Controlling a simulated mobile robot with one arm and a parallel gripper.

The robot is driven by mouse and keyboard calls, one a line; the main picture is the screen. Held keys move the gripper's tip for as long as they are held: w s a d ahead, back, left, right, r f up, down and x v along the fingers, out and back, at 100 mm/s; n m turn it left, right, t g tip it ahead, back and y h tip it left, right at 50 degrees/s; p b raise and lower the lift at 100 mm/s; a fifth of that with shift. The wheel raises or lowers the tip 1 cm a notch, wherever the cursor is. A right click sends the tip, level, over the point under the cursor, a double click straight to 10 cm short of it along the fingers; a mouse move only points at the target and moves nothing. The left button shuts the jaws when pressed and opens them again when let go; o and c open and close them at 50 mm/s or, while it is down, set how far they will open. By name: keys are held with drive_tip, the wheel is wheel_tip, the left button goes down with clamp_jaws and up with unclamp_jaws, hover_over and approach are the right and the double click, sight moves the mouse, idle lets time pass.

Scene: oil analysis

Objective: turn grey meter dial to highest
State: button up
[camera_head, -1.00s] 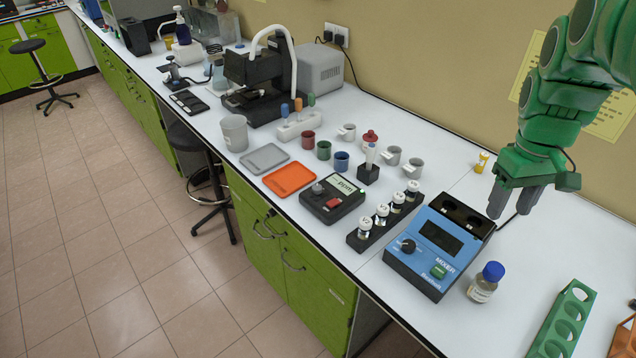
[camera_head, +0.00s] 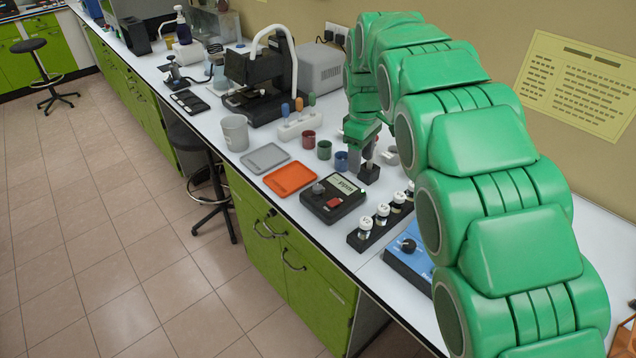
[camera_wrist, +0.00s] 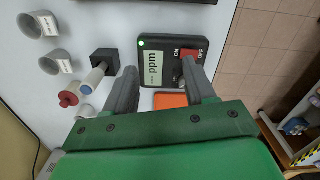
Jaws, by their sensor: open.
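The dark grey meter (camera_head: 333,199) lies on the bench with a "ppm" display, a red switch and a grey dial (camera_head: 318,188). In the wrist view the meter (camera_wrist: 150,25) is ahead of the fingers, its green light lit and its display reading dashes and "ppm". The dial is mostly hidden there by the right finger, so its setting cannot be read. My gripper (camera_head: 361,160) is open and empty, behind and to the right of the meter in the head view. Its two fingers (camera_wrist: 158,70) point toward the meter in the wrist view.
A black stand (camera_head: 369,174) with a pipette is close beside my gripper. Colored cups (camera_head: 324,150), an orange tray (camera_head: 290,178) and a rack of white-capped vials (camera_head: 366,236) surround the meter. My arm covers much of the blue mixer (camera_head: 408,262).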

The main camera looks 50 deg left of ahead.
sight(318, 186)
drive_tip(key=s+a+f+n, duration=0.1)
drive_tip(key=s+a, duration=0.1)
drive_tip(key=a, duration=0.1)
drive_tip(key=s+a+f+n, duration=0.1)
drive_tip(key=s+a, duration=0.1)
drive_tip(key=a, duration=0.1)
drive_tip(key=s+a+f, duration=0.1)
drive_tip(key=a, duration=0.2)
drive_tip(key=shift+s+f+n, duration=0.4)
drive_tip(key=shift+f, duration=3.85)
clamp_jaws()
